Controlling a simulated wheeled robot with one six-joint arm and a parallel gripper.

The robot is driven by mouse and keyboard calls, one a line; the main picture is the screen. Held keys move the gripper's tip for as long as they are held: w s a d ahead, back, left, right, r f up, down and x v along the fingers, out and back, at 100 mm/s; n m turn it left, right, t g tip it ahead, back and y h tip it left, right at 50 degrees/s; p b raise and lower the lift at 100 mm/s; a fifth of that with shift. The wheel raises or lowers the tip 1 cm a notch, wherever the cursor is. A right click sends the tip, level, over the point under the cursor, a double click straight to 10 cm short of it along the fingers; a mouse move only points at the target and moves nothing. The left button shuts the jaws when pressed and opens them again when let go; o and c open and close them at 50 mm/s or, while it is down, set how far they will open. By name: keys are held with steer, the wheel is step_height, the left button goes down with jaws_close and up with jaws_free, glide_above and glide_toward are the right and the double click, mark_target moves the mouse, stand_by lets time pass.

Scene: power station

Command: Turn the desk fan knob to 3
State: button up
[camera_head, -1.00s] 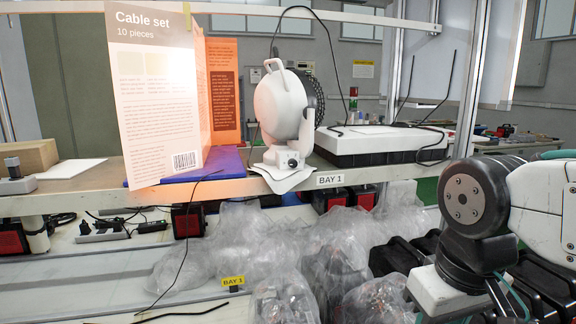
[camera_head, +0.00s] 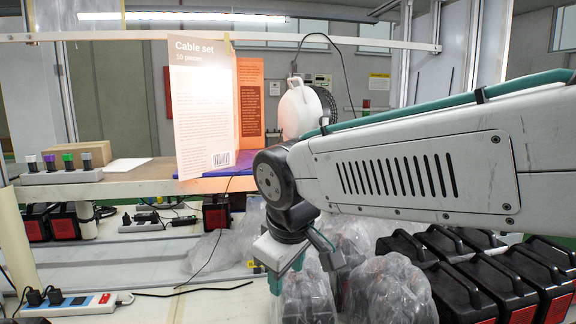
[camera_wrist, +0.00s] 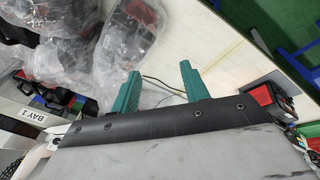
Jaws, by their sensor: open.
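The white desk fan (camera_head: 296,112) stands on the shelf, right of the orange panel. Its top handle and housing show in the head view. My arm hides its base and knob there, so I cannot read the setting. My gripper (camera_head: 287,274) hangs below the shelf edge in front of the fan, pointing down. In the wrist view its two green fingers (camera_wrist: 160,82) are apart with nothing between them.
The tall "Cable set" card (camera_head: 203,105) stands left of the fan. A row of switches (camera_head: 60,172) sits at the shelf's left. Plastic-wrapped items (camera_head: 390,292) and black cases (camera_head: 450,270) lie on the lower level. A power strip (camera_head: 78,304) lies front left.

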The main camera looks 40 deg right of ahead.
steer(key=w+d+r+n+t+h, duration=0.2)
steer(key=w+d+r+n, duration=0.3)
steer(key=d, duration=0.4)
steer(key=w+d+r+n+t+h, duration=0.2)
steer(key=w+d+n, duration=0.2)
steer(key=w+d, duration=0.4)
steer(key=w+d+r+n+t+h, duration=0.2)
steer(key=w+d+r+n, duration=0.3)
steer(key=d, duration=0.4)
steer(key=w+d+f+n+t+y, duration=0.1)
steer(key=w+d+f+n, duration=0.3)
steer(key=w+d+n, duration=0.7)
steer(key=shift+d+f+t, duration=0.25)
steer(key=shift+d+t, duration=0.5)
steer(key=shift+t, duration=0.15)
steer(key=shift+w, duration=0.1)
steer(key=c, duration=1)
